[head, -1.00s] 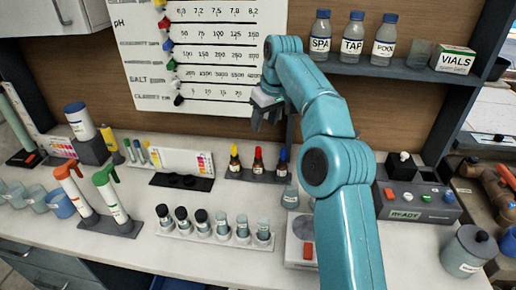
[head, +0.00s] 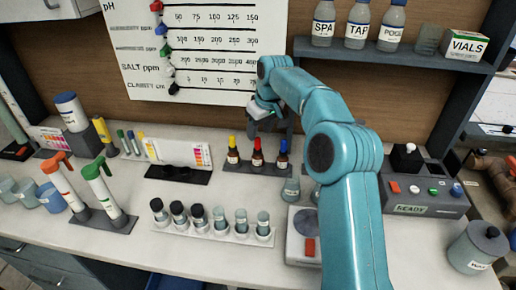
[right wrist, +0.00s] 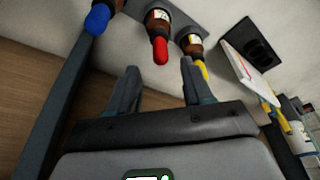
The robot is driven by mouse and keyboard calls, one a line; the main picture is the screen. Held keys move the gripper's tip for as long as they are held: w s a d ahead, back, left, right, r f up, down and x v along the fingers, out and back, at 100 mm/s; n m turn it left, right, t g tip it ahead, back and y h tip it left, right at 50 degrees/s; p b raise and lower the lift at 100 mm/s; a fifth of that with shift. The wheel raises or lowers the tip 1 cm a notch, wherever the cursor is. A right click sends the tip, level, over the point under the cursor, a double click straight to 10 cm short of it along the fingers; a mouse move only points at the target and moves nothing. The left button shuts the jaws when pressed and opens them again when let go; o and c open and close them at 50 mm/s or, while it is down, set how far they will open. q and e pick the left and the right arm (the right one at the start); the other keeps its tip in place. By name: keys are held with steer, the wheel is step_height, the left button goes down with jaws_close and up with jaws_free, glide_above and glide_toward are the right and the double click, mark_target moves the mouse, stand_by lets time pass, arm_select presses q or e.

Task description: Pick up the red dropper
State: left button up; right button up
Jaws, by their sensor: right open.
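The red dropper (head: 258,157) is a small dark bottle with a red cap and pale label, standing in a dark rack between a yellow-capped dropper (head: 233,155) and a blue-capped dropper (head: 282,158). My right gripper (head: 269,124) is above and behind the red cap, open and empty. In the right wrist view, the red dropper (right wrist: 160,38) lies ahead of the gap between the two open fingers (right wrist: 160,82), apart from them. The blue cap (right wrist: 97,19) is to the left there, and the yellow one (right wrist: 203,69) is partly behind the right finger. My left gripper is out of view.
A white rack of several vials (head: 215,229) stands in front of the droppers. A color-chart stand (head: 182,156) is at their left. A scale-like device (head: 303,222) and a control box (head: 424,190) are at the right. A shelf (head: 390,57) with bottles is above.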

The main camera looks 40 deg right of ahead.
mark_target(258, 139)
steer(key=x, duration=0.5)
steer(key=shift+s+a+f, duration=0.1)
steer(key=shift+s+f, duration=0.1)
steer(key=shift+f, duration=0.05)
steer(key=shift+a, duration=0.1)
steer(key=c, duration=0.7)
steer(key=shift+r, duration=0.15)
steer(key=shift+s+a+r, duration=0.1)
steer(key=shift+r, duration=0.1)
step_height(258, 139, up, 7)
steer(key=shift+f+p, duration=0.1)
steer(key=shift+p, duration=0.35)
steer(key=s+a+b, duration=0.2)
steer(key=s+a, duration=0.2)
steer(key=a, duration=0.1)
steer(key=s+a+b, duration=0.3)
steer(key=s+a, duration=0.1)
steer(key=a, duration=0.1)
steer(key=s+a+b, duration=0.3)
steer(key=s+a, duration=0.1)
steer(key=a, duration=0.1)
steer(key=shift+s+a+f, duration=0.15)
steer(key=shift+s+f, duration=0.05)
